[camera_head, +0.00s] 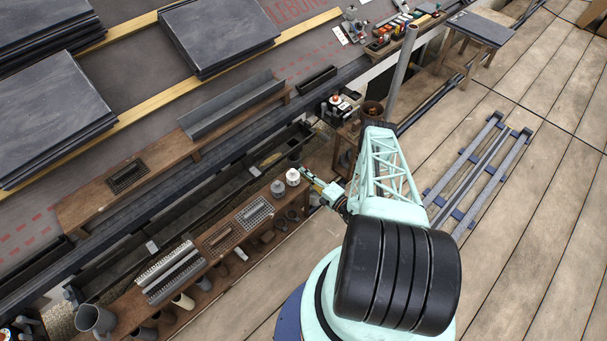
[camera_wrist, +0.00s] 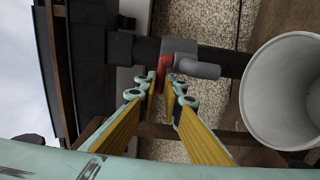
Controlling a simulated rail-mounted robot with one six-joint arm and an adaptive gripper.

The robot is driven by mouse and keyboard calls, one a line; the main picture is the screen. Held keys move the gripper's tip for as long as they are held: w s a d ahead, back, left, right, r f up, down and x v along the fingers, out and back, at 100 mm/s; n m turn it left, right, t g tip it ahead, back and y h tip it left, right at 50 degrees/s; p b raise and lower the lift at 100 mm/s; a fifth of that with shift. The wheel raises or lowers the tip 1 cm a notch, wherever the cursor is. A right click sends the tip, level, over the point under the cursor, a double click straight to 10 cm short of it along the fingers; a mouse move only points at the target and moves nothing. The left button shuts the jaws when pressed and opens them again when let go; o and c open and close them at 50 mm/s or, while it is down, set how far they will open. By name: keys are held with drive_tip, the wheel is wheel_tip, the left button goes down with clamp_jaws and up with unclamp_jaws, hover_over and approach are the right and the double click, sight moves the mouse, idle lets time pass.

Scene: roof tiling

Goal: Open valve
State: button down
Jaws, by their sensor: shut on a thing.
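The valve shows in the wrist view as a grey fitting (camera_wrist: 180,50) on a dark pipe, with a short grey spout pointing right. Its red handle (camera_wrist: 163,73) lies between the tips of my gripper (camera_wrist: 164,84). The yellow, teal-tipped fingers converge and are shut on the red handle. The tips partly hide the handle, so its exact angle is hard to tell. In the head view my gripper (camera_head: 307,174) reaches left from my arm to the edge of the wooden bench, beside a whitish pot; the valve is too small to make out there.
In the wrist view a large pale round container (camera_wrist: 285,95) stands close on the right. In the head view a wooden bench (camera_head: 130,312) carries ridged tiles (camera_head: 170,270) and jugs. Stacks of dark slates (camera_head: 218,38) lie behind.

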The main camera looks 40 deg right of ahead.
drive_tip(key=shift+s+d+n+y, duration=0.2)
drive_tip(key=shift+n+y, duration=0.4)
drive_tip(key=shift+y, duration=0.3)
drive_tip(key=n+y, duration=0.1)
drive_tip(key=y, duration=0.1)
drive_tip(key=n+g+y, duration=0.1)
drive_tip(key=y, duration=0.1)
drive_tip(key=s+d+n+g+y, duration=0.1)
drive_tip(key=n+y, duration=0.1)
drive_tip(key=shift+d+r+n+g+y, duration=0.1)
drive_tip(key=shift+n+g+y, duration=0.2)
drive_tip(key=shift+n+y, duration=0.15)
drive_tip(key=c, duration=2.7)
unclamp_jaws()
drive_tip(key=shift+c, duration=0.2)
drive_tip(key=shift+s, duration=0.1)
drive_tip(key=v, duration=0.7)
drive_tip(key=shift+s+d, duration=0.25)
drive_tip(key=shift+s, duration=0.05)
